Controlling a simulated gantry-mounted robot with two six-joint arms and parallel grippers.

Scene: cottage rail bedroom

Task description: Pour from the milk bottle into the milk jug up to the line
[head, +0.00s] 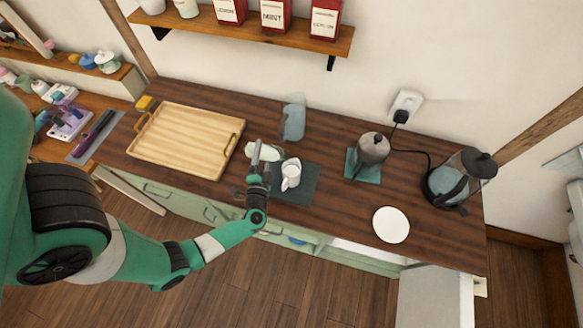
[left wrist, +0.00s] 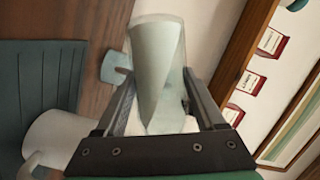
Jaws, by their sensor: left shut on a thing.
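My left gripper (head: 257,163) is shut on the milk bottle (head: 268,153), a clear bottle with pale milk in it. In the left wrist view the bottle (left wrist: 157,65) sits between my two fingers (left wrist: 160,98), its milk lying at a slant in the glass. The bottle looks tilted and is held just behind and left of the milk jug (head: 291,176). The white jug stands upright on a dark mat (head: 300,195); it also shows in the left wrist view (left wrist: 58,138). I cannot make out its line or milk level. No stream shows. My right gripper is out of view.
A clear pitcher (head: 293,120) stands behind the jug. A wooden tray (head: 185,140) lies left. Right are a metal pot (head: 373,149) on a green mat, a white plate (head: 391,225) and a kettle (head: 462,178). A shelf (head: 240,28) with tins hangs above.

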